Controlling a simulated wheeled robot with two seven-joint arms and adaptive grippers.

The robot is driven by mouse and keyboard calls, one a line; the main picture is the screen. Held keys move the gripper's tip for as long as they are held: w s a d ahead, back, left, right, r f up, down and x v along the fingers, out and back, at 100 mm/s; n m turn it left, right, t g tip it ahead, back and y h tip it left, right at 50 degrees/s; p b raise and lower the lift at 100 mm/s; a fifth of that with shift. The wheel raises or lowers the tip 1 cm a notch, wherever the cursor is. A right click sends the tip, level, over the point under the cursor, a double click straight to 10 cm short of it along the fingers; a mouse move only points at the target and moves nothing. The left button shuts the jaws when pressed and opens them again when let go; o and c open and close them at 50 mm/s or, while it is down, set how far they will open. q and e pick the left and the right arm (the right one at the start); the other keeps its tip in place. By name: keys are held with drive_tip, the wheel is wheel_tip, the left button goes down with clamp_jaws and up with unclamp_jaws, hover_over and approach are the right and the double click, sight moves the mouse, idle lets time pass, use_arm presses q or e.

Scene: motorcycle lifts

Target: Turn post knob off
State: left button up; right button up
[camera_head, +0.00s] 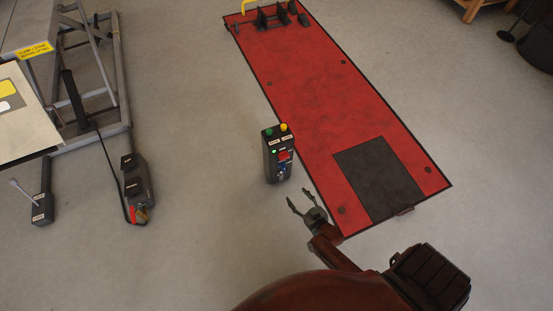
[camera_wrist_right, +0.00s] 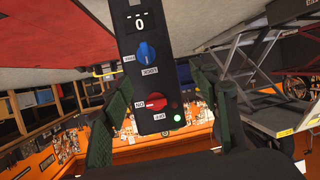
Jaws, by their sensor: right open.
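A dark control post (camera_head: 271,163) stands upright on the floor left of the red lift. Its face has a red knob (camera_head: 283,155) with a lit green lamp beside it, and a blue knob (camera_head: 281,172) lower down. In the right wrist view the picture is upside down: the red knob (camera_wrist_right: 155,101) has labels at its sides and a green lamp (camera_wrist_right: 176,118); the blue knob (camera_wrist_right: 149,53) has other labels. My right gripper (camera_head: 297,195) is open and empty, in front of the post and apart from it. Its fingers (camera_wrist_right: 160,80) flank the post's face in the wrist view. My left gripper is out of view.
A flat red lift (camera_head: 310,85) with a dark plate lies to the right of the post. Green and yellow buttons top the post. A raised grey lift frame (camera_head: 105,65) and a dark pedal unit (camera_head: 137,185) stand at the left. Grey floor between them is clear.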

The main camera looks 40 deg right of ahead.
sight(285, 158)
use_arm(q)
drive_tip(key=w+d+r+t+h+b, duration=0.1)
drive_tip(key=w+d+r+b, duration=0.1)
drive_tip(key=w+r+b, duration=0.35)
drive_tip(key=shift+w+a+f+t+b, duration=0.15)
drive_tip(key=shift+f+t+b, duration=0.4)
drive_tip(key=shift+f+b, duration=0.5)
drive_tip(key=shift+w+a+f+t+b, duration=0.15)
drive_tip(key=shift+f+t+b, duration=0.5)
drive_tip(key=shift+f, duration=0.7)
use_arm(e)
drive_tip(key=shift+w+d+r+m+t+h, duration=0.4)
drive_tip(key=shift+w+d+r+t, duration=0.45)
drive_tip(key=shift+w, duration=2)
drive_tip(key=shift+w+d+r+m+t+h, duration=0.4)
drive_tip(key=shift+w+d+r, duration=0.7)
drive_tip(key=shift+w, duration=1.7)
drive_tip(key=shift+w+d+r+m+t+h, duration=0.2)
drive_tip(key=shift+w+d+r+t+h, duration=0.75)
drive_tip(key=shift+w, duration=1.9)
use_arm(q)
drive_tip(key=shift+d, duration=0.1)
use_arm(e)
drive_tip(key=shift+a+r+g+y, duration=0.15)
drive_tip(key=shift+r+g+y, duration=0.05)
drive_tip(key=shift+g+y, duration=0.15)
drive_tip(key=c, duration=1.2)
drive_tip(key=shift+o, duration=0.2)
